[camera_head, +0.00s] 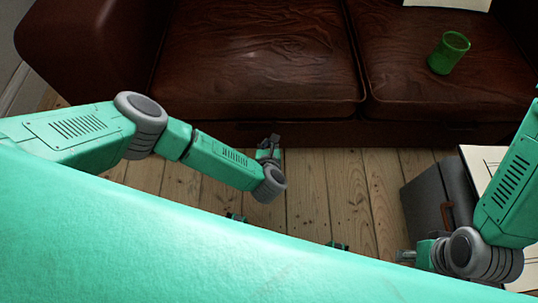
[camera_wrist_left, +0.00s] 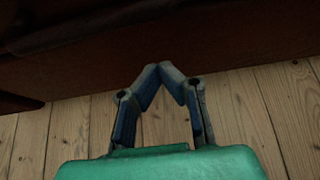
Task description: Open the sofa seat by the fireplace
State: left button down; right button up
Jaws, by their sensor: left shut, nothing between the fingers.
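The dark brown leather sofa (camera_head: 170,128) stands across the back of the head view. Its left seat cushion (camera_head: 258,60) and right seat cushion (camera_head: 440,85) both lie flat. My left gripper (camera_head: 268,148) is low in front of the sofa's lower front, below the left cushion. In the left wrist view my left gripper (camera_wrist_left: 172,70) has its fingertips together with nothing between them, near the dark sofa base (camera_wrist_left: 120,62). I cannot tell whether it touches the base. My right gripper (camera_head: 406,256) is low at the right, mostly hidden by my body and wrist. No fireplace shows.
A grey case with a brown handle (camera_head: 430,200) and white paper (camera_head: 485,165) lie at the right. Bare floorboards (camera_head: 320,190) lie between my body and the sofa.

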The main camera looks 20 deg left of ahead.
pick_arm(q)
jog(key=r, duration=0.4)
jog(key=shift+w, duration=0.35)
jog(key=shift+r, duration=0.1)
